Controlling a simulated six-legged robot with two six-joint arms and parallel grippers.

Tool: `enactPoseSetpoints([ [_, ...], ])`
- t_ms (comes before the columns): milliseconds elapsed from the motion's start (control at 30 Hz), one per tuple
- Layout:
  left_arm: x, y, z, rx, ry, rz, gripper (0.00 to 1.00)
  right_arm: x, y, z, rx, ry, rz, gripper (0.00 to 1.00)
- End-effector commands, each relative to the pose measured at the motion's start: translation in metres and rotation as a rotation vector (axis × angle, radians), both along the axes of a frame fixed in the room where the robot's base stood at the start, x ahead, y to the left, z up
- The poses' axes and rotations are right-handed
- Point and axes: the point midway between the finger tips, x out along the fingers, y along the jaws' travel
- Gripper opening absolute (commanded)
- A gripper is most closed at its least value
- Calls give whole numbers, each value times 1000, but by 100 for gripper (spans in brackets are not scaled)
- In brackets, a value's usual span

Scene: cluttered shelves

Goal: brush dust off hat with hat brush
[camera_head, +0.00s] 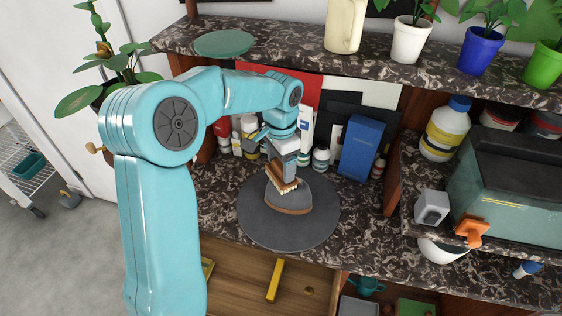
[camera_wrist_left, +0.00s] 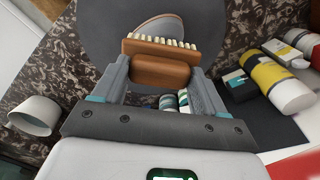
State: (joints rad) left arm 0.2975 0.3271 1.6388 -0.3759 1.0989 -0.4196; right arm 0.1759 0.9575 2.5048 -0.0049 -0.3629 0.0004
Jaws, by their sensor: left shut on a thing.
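A grey hat (camera_head: 291,201) with a brown band sits on a round dark grey mat (camera_head: 262,224) on the marble-patterned counter. My left gripper (camera_head: 286,170) is above the hat and shut on a wooden hat brush (camera_head: 281,180) with pale bristles. In the left wrist view the brush (camera_wrist_left: 160,70) lies crosswise between the two fingers, with its bristles (camera_wrist_left: 160,42) toward the hat (camera_wrist_left: 160,28). The brush overlaps the top of the hat in the head view; I cannot tell whether the bristles touch it. My right gripper is not in view.
A blue box (camera_head: 361,146) and several bottles stand behind the mat. An upper shelf (camera_head: 290,62) with a pitcher and potted plants overhangs the back. A green tank (camera_head: 510,183) stands at the right. An open wooden drawer (camera_head: 237,272) lies below the counter.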

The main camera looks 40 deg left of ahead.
Motion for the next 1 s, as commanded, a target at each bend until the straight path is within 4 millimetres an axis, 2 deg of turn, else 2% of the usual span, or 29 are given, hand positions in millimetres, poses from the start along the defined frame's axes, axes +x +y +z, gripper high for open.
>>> enactPoseSetpoints([
  [267,1,-1,-2,0,0,-1,38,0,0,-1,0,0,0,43],
  [1000,21,-39,-3,-1,0,-1,38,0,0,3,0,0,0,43],
])
